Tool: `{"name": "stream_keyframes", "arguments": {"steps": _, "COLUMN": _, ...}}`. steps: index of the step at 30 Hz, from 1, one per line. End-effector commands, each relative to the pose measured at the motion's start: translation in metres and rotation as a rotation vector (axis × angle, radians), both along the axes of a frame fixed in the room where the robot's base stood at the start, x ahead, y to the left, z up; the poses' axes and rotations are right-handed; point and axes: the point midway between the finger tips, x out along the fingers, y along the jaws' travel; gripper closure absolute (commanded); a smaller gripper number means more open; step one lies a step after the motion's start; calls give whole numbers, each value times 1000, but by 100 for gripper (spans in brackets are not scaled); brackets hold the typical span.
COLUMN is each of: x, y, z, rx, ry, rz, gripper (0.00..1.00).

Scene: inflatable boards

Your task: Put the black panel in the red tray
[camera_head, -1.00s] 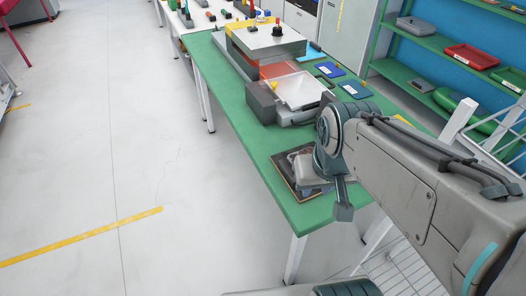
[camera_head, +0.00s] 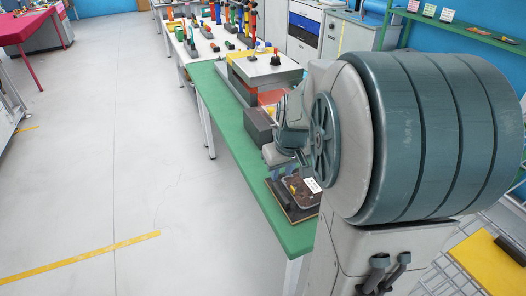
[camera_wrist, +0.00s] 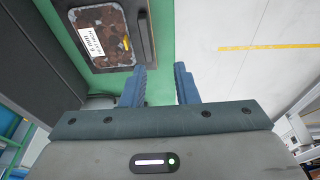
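A dark flat panel with a light border (camera_head: 277,197) lies near the front of the green table. I cannot tell which piece is the black panel. My gripper (camera_head: 279,160) is just above and behind these pieces, partly hidden by my arm. In the wrist view my gripper (camera_wrist: 160,84) is open, with nothing between its fingers.
The green table (camera_head: 222,100) carries a metal press (camera_head: 264,67) and a grey block (camera_head: 257,124) beyond the panel. A yellow sheet (camera_head: 488,262) lies on a wire rack at lower right. Green shelving (camera_head: 462,33) stands at the back right. Floor on the left is clear.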

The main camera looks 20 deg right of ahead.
Motion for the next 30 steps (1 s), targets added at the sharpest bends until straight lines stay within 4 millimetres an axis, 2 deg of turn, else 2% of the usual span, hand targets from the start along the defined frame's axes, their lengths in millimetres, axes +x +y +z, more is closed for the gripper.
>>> {"name": "stream_keyframes", "arguments": {"steps": 1, "x": 7, "y": -13, "z": -8, "rx": 9, "ry": -1, "rz": -6, "gripper": 73}}
{"name": "stream_keyframes", "arguments": {"steps": 3, "x": 14, "y": -24, "z": -13, "rx": 15, "ry": -8, "rz": -4, "gripper": 73}}
{"name": "stream_keyframes", "arguments": {"steps": 7, "x": 21, "y": -34, "z": -20, "rx": 21, "ry": -14, "rz": 0, "gripper": 73}}
{"name": "stream_keyframes", "arguments": {"steps": 11, "x": 26, "y": -36, "z": -36, "rx": 24, "ry": -14, "rz": 2, "gripper": 73}}
{"name": "stream_keyframes", "arguments": {"steps": 18, "x": 37, "y": -34, "z": -79, "rx": 24, "ry": -13, "rz": 4, "gripper": 73}}
{"name": "stream_keyframes", "arguments": {"steps": 21, "x": 41, "y": -35, "z": -92, "rx": 22, "ry": -15, "rz": 3, "gripper": 73}}
{"name": "stream_keyframes", "arguments": {"steps": 30, "x": 44, "y": -34, "z": -111, "rx": 22, "ry": -14, "rz": 3, "gripper": 73}}
